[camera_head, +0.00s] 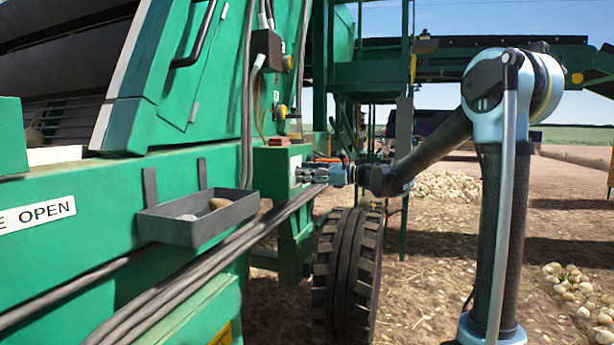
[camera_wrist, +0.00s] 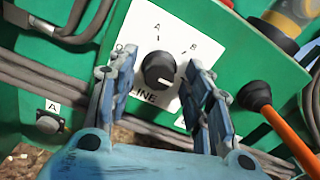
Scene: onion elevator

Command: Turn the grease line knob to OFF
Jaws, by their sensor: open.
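The grease line knob (camera_wrist: 158,70) is a round black knob on a white label plate (camera_wrist: 139,101) in the wrist view. The plate shows the letters A and B above it and part of the word LINE below. A light mark on the knob points to the right and slightly down. My gripper (camera_wrist: 160,88) is open, with one blue finger on each side of the knob; I cannot tell whether either touches it. The OFF marking is not readable. In the head view my gripper (camera_head: 311,174) is at the green box, and the knob is hard to make out there.
A black knob with an orange handle (camera_wrist: 277,112) stands close right of my gripper. A button marked A (camera_wrist: 48,122) is at lower left. Grey cables (camera_wrist: 50,77) run beside the box. In the head view, a grey tray (camera_head: 200,218) and a tyre (camera_head: 347,265) are nearby.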

